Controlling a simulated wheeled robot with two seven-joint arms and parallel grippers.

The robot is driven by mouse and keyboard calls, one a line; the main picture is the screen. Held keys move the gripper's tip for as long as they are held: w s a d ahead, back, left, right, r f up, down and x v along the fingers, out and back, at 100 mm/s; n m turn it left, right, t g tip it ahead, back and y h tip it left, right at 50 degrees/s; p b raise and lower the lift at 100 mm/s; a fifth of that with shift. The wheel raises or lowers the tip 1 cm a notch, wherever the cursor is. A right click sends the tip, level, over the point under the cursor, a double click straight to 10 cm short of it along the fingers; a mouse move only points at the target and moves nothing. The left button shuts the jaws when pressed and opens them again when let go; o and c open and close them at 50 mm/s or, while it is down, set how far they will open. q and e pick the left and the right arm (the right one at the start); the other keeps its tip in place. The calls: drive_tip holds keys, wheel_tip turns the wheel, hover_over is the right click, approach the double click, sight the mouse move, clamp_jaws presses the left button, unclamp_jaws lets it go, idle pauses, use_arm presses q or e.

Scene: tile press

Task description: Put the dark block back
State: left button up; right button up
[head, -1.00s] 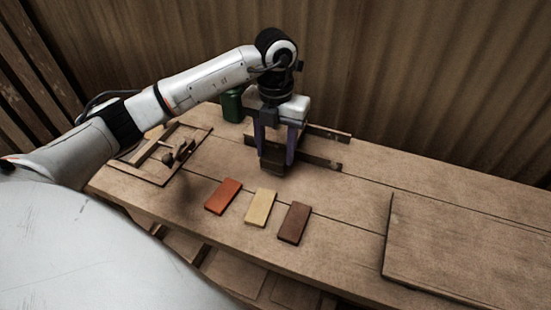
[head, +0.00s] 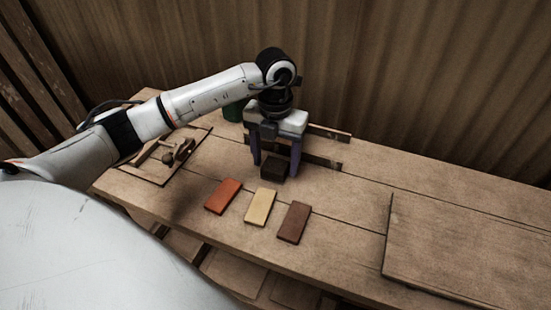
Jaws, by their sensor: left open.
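The dark block (head: 273,171) is small and nearly black, and appears to stand on the wooden table in front of the rails. My left gripper (head: 276,168) points down over it, open, with one finger on either side. A gap shows between the block and the right-hand finger; contact on the other side is hard to tell. The gripper body hides what is behind the block. My right gripper is not in view.
Orange (head: 223,196), pale yellow (head: 260,207) and brown (head: 294,222) tiles lie in a row in front. Wooden rails (head: 325,160) run behind the gripper. A flat board (head: 465,245) lies right.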

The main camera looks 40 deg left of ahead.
sight(275, 164)
use_arm(q)
wheel_tip(275, 164, up, 12)
drive_tip(key=shift+r, duration=0.2)
idle(0.4)
